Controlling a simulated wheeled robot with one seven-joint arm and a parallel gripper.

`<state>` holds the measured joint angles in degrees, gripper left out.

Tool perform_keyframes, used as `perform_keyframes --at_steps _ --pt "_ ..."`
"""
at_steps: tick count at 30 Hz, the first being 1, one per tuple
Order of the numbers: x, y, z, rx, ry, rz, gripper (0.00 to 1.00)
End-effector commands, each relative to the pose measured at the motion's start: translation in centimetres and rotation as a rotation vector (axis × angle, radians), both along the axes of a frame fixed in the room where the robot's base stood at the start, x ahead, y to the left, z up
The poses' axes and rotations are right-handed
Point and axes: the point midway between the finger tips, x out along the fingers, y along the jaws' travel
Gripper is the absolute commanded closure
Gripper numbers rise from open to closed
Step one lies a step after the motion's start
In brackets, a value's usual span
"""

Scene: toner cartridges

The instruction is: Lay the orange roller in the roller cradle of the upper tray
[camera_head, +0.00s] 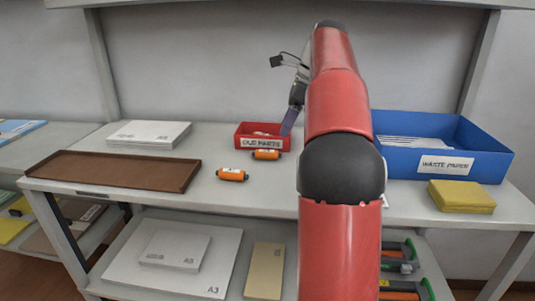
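One orange roller (232,174) with dark ends lies on the shelf top, in front of the red box. A second orange roller (266,154) lies just in front of the red box, close to its front wall. I cannot tell which one the task means. My gripper (290,121) is above the right end of the red box, mostly side-on and partly behind my arm. A bluish-purple piece shows at its lower end; I cannot tell whether it is a finger or something held. No roller cradle can be made out.
The red box labelled "OLD PARTS" (241,142) stands left of my arm. A brown tray (75,178), white paper (150,133), a blue waste-paper box (400,164) and yellow pads (460,196) share the shelf top. Dark units with green and orange parts (405,267) sit lower right, partly hidden.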

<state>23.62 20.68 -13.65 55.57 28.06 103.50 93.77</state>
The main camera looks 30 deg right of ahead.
Motion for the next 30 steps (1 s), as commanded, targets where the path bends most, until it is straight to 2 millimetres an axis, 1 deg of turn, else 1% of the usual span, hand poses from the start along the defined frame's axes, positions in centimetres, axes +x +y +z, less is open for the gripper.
perform_keyframes --at_steps 8,15,18,26,27,30 --pt "0.6 1.0 -2.8 0.007 0.007 -0.011 0.65" --pt "1.2 2.5 -6.0 0.006 0.007 -0.01 0.65" --pt "1.4 2.8 -6.8 0.005 0.006 -0.011 0.65" --pt "1.5 2.9 -7.0 0.004 0.004 -0.011 0.65" --pt "1.5 2.9 -7.0 0.004 0.004 -0.011 0.67" --pt "1.5 2.9 -7.0 0.004 0.004 -0.011 0.8"
